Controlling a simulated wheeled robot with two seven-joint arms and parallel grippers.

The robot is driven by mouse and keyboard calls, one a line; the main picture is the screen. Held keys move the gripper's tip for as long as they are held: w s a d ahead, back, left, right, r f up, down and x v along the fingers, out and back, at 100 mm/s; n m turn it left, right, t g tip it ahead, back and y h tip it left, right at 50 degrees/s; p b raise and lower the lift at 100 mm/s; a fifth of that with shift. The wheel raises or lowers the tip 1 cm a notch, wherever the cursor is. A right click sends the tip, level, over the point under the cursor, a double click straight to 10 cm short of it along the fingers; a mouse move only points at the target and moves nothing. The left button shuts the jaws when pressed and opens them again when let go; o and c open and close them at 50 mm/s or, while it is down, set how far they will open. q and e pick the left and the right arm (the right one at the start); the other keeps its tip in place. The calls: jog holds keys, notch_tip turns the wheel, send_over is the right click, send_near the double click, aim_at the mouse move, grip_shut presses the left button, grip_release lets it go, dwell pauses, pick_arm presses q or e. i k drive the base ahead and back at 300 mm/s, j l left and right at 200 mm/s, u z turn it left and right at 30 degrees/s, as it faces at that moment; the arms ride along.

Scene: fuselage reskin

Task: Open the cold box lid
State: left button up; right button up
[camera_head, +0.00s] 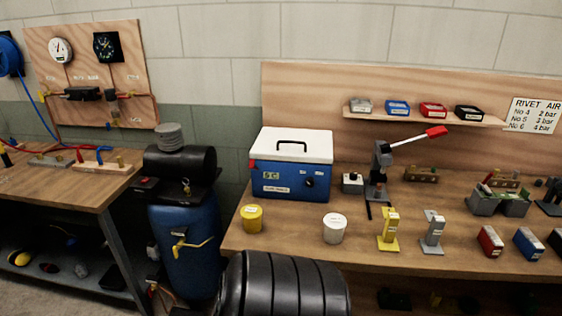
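The cold box (290,182) stands at the left end of the right-hand workbench, against the wooden back panel. It has a blue body with a small label reading like "5 C" and a dark round knob on its front. Its white lid (268,146) is shut flat on top and has a black handle (292,145). A small red part (252,164) shows at the box's left edge, just under the lid. Neither of my grippers is in view.
A yellow tub (251,219) and a white tub (334,229) stand in front of the box. A small grey unit (353,183) and a red-handled lever press (380,175) stand to its right. A shelf (430,116) with several small boxes hangs above. A blue tank (186,250) stands left.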

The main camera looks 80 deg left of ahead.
aim_at(275, 144)
jog(key=k+u, duration=0.1)
jog(key=u, duration=2.45)
